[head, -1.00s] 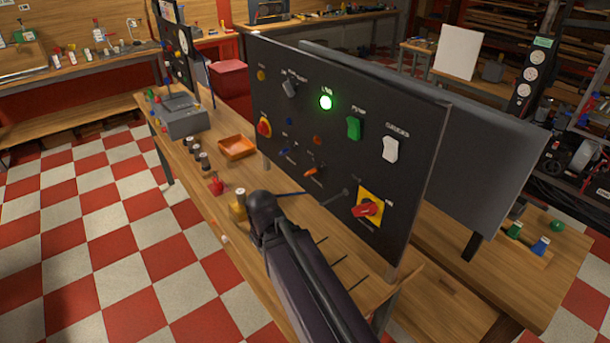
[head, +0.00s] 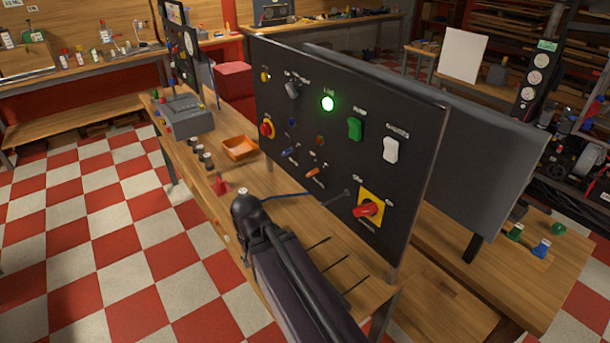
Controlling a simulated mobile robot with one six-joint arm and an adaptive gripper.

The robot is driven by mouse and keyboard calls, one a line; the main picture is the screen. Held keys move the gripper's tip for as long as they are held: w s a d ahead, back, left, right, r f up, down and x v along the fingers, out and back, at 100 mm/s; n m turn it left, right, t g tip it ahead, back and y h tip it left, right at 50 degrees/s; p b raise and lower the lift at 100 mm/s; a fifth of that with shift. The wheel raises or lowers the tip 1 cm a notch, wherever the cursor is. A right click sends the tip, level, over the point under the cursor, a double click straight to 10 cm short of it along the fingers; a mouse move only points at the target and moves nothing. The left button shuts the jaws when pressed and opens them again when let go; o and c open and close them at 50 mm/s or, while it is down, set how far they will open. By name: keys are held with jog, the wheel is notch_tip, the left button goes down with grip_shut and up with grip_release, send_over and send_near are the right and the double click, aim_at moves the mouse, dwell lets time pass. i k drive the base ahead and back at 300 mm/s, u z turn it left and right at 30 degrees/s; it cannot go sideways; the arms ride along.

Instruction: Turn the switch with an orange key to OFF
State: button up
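The black control panel (head: 345,95) stands upright on the wooden bench. Low on it is a small switch with an orange key (head: 313,172), which sits tilted, its end toward the lower left. A similar switch with a blue key (head: 291,152) is just above and to the left. The lettering around both is too small to read, so I cannot tell which position the orange key is in. My dark arm rises from the bottom of the view and ends left of and below the orange key, apart from the panel. My gripper's fingers do not show.
The panel also bears a lit green lamp (head: 327,103), a green rocker (head: 355,129), a white rocker (head: 391,150) and a red rotary handle on a yellow plate (head: 371,203). An orange tray (head: 240,148) and a red lever (head: 221,185) are on the bench.

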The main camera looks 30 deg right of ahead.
aim_at(318, 170)
jog(key=u, duration=0.1)
jog(key=k, duration=1.55)
jog(key=z, duration=0.45)
jog(key=i, duration=1)
